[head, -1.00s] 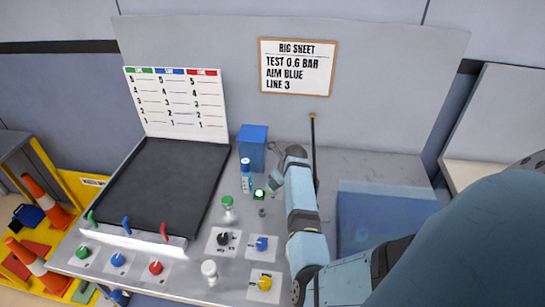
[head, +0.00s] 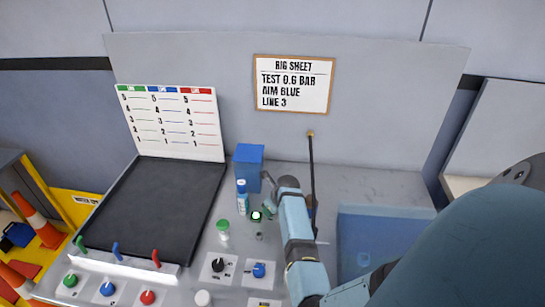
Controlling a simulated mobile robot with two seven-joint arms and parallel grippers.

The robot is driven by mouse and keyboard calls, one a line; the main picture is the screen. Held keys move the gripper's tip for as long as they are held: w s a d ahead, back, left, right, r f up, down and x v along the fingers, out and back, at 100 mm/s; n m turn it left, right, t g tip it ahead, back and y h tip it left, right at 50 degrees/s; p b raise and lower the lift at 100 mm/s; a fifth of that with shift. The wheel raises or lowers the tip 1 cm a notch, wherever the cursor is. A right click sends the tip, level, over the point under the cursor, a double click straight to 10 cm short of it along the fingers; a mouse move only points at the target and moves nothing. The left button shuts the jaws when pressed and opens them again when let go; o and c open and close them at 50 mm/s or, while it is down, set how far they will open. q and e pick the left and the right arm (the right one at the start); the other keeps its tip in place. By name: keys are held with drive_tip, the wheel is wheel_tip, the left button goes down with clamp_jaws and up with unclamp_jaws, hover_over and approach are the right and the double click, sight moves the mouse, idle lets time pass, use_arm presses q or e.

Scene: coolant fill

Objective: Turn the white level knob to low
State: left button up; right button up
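A white round-topped piece (head: 203,298) is cut by the bottom edge of the head view; I cannot tell if it is the level knob or a lid. No level or low marking is readable. A black knob (head: 218,265) and a blue knob (head: 259,269) sit on white plates just above it. My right gripper (head: 266,192) is over the bench beside the blue box, beyond these knobs and apart from them. Its fingers are too small and partly hidden to tell their opening. My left gripper is not in view.
A blue box (head: 249,167), a blue-capped bottle (head: 241,194), a green-lidded jar (head: 223,230) and a lit green button (head: 256,216) stand near my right gripper. A black tray (head: 155,205) lies left, with green, blue and red knobs in front. A blue basin (head: 385,235) is right.

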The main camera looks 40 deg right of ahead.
drive_tip(key=shift+n, duration=0.4)
drive_tip(key=n+y, duration=0.1)
drive_tip(key=n, duration=0.1)
drive_tip(key=n+y, duration=0.1)
drive_tip(key=n, duration=0.2)
drive_tip(key=shift+d+n+g, duration=0.2)
drive_tip(key=shift+n+g, duration=0.1)
drive_tip(key=shift+g, duration=0.1)
drive_tip(key=n+g+y, duration=0.1)
drive_tip(key=n, duration=0.2)
drive_tip(key=n+g+y, duration=0.1)
drive_tip(key=n, duration=0.2)
drive_tip(key=shift+w+d, duration=0.1)
drive_tip(key=shift+w, duration=0.1)
drive_tip(key=n+g, duration=0.1)
drive_tip(key=n, duration=0.2)
drive_tip(key=n+g, duration=0.1)
drive_tip(key=n, duration=0.1)
drive_tip(key=shift+w+n, duration=0.15)
drive_tip(key=shift+n, duration=0.25)
drive_tip(key=n, duration=0.2)
drive_tip(key=n+g, duration=0.1)
drive_tip(key=n, duration=0.1)
drive_tip(key=shift+w+g, duration=0.15)
drive_tip(key=shift+g, duration=0.15)
drive_tip(key=shift+f+n+g, duration=0.1)
drive_tip(key=shift+n+g, duration=0.3)
drive_tip(key=shift+n, duration=0.8)
drive_tip(key=shift+h, duration=0.3)
